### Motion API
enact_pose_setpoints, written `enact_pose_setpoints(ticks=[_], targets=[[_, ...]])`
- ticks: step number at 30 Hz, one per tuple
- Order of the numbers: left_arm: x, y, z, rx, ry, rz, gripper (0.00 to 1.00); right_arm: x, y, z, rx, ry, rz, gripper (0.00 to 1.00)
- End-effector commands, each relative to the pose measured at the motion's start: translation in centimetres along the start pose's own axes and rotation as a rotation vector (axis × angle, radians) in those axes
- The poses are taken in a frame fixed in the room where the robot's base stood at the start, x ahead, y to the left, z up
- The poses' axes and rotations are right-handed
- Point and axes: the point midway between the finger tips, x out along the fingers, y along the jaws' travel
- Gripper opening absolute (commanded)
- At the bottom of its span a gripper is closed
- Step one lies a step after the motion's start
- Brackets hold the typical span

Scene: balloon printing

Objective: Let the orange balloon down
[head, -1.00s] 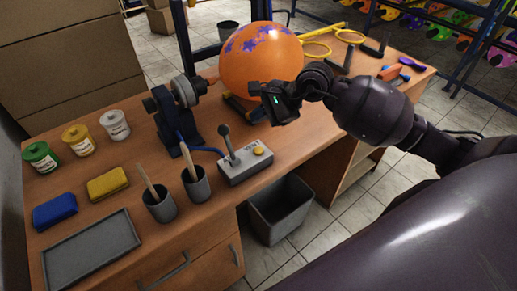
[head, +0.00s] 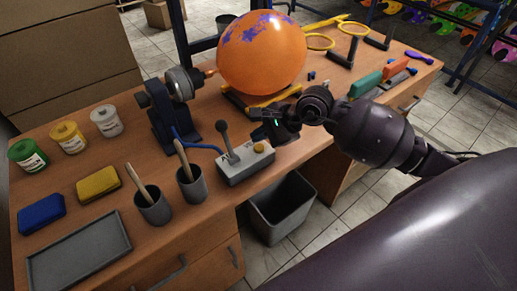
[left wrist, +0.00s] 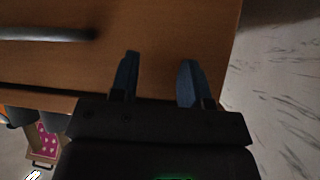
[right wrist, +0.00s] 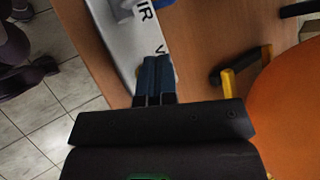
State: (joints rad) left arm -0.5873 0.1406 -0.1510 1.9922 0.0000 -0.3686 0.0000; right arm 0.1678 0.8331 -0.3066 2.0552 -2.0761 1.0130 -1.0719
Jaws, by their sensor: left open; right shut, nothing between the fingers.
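The orange balloon (head: 265,62), round and full with purple stars, sits with its neck at the nozzle of the dark inflator (head: 170,110). Part of it shows at the right of the right wrist view (right wrist: 292,105). The grey control box (head: 236,170) has an upright lever (head: 225,140) and a yellow button (head: 259,148). My right gripper (head: 272,130) is shut and empty, just above the button end of the box. In the right wrist view its fingers (right wrist: 155,62) partly hide the button. My left gripper (left wrist: 158,68) is open and empty near a table edge.
Two grey cups with sticks (head: 153,206) (head: 192,185) stand left of the box. A yellow-and-black stand (head: 262,97) lies below the balloon. Paint jars, sponges and a tray (head: 80,252) are at the left. A grey bin (head: 283,208) stands below the table edge.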

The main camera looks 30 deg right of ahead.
Motion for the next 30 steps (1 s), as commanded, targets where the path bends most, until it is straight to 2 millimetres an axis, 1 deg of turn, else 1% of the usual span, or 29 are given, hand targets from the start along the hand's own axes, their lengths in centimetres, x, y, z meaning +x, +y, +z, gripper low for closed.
enact_pose_setpoints(ticks=[1, 3, 7, 30], targets=[[0.1, 0.0, 0.9, 0.001, -0.011, 0.0, 0.43, 0.5, 0.2, -0.5, 0.001, 0.001, 0.002, 0.0], [0.0, -0.1, 1.7, 0.002, -0.024, -0.002, 0.43, 0.6, 0.1, -0.7, 0.001, 0.001, 0.001, 0.0], [-0.3, -0.2, 2.5, 0.001, -0.039, -0.004, 0.43, 0.7, 0.1, -0.7, 0.001, 0.001, 0.0, 0.0], [0.1, 0.0, 1.4, 0.0, -0.018, -0.001, 0.43, 0.6, 0.0, -0.7, 0.001, 0.0, -0.001, 0.0]])
